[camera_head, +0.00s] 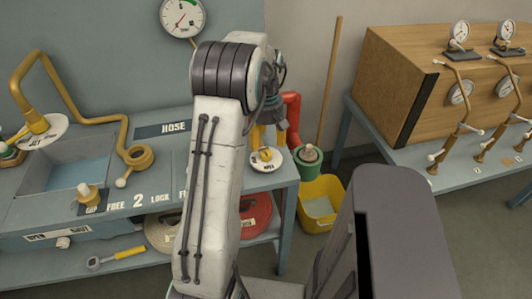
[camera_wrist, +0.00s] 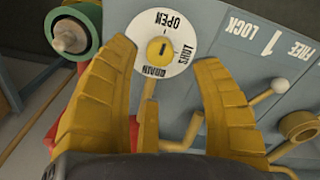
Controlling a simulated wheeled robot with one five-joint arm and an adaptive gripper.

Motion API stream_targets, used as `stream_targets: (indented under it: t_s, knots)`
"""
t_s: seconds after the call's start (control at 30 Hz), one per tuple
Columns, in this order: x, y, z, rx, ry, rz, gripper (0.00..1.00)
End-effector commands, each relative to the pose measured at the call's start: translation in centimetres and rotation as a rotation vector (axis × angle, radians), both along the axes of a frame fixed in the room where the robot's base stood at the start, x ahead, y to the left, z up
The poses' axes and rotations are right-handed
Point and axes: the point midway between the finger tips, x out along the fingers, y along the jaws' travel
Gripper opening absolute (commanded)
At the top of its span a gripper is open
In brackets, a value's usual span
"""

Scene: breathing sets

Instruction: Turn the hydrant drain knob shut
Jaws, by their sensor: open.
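The drain knob (camera_wrist: 164,50) is a small yellow hub with a dark mark, at the middle of a white round plate (camera_wrist: 178,66) lettered OPEN, SHUT and DRAIN. In the head view, the plate (camera_head: 273,165) lies at the right end of the blue-grey bench, with the yellow knob (camera_head: 265,154) on it. My gripper (camera_wrist: 165,68) has its two yellow fingers spread, with the knob showing in the gap beyond them. They do not grip it. In the head view, my arm hides part of the bench beside the knob, and the gripper is small and partly hidden.
A green-rimmed fitting (camera_head: 308,155) stands right of the plate, with a red pipe (camera_head: 292,108) behind. A yellow bucket (camera_head: 322,204) is on the floor. A brass valve ring (camera_head: 138,157) and sink (camera_head: 68,171) are at left. A second bench (camera_head: 448,178) holds gauges at right.

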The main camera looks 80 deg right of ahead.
Motion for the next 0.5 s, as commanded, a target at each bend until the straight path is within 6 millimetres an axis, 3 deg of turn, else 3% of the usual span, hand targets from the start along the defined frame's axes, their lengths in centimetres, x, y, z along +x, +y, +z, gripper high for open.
stream_targets:
  t_s: [0.3, 0.5]
  knots:
    - [0.0, 0.1, -4.0, 0.004, 0.0, -0.001, 0.59]
    - [0.0, 0.1, -5.5, 0.003, 0.0, -0.001, 0.59]
